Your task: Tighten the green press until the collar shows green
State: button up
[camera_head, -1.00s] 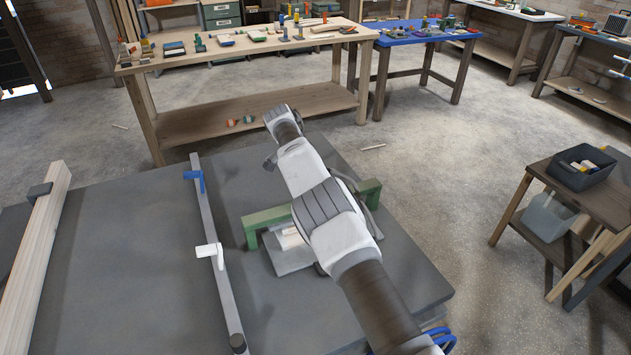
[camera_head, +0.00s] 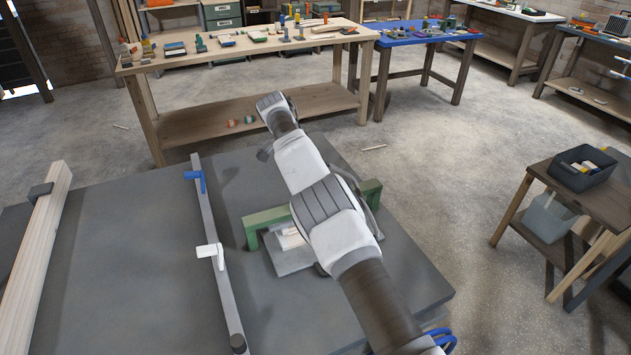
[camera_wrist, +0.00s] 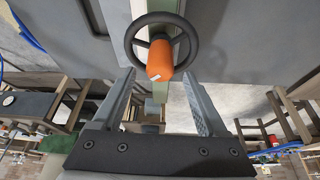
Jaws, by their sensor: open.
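The green press (camera_head: 264,218) stands on the grey bench top, its middle hidden behind my arm in the head view. A grey plate (camera_head: 290,262) with a pale piece on it lies at its foot. In the wrist view the press's dark handwheel (camera_wrist: 133,38) with an orange knob (camera_wrist: 160,60) shows in front of its green beam (camera_wrist: 153,6). My gripper (camera_wrist: 158,80) is open, its fingers apart on either side below the wheel, with the knob between their lines. I cannot tell whether they touch it. I cannot make out the collar or its colour.
A grey rail (camera_head: 208,225) with a blue clamp (camera_head: 201,178) and a white clamp (camera_head: 211,252) lies left of the press. A timber beam (camera_head: 38,240) lies farther left. A cluttered wooden workbench (camera_head: 160,62) stands behind. A dark bin (camera_head: 580,172) sits on the right table.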

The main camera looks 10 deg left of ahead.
jog(key=p+v, duration=1.2)
jog(key=v, duration=0.1)
jog(key=shift+a+r, duration=0.2)
jog(key=shift+r, duration=0.05)
jog(key=shift+s, duration=0.1)
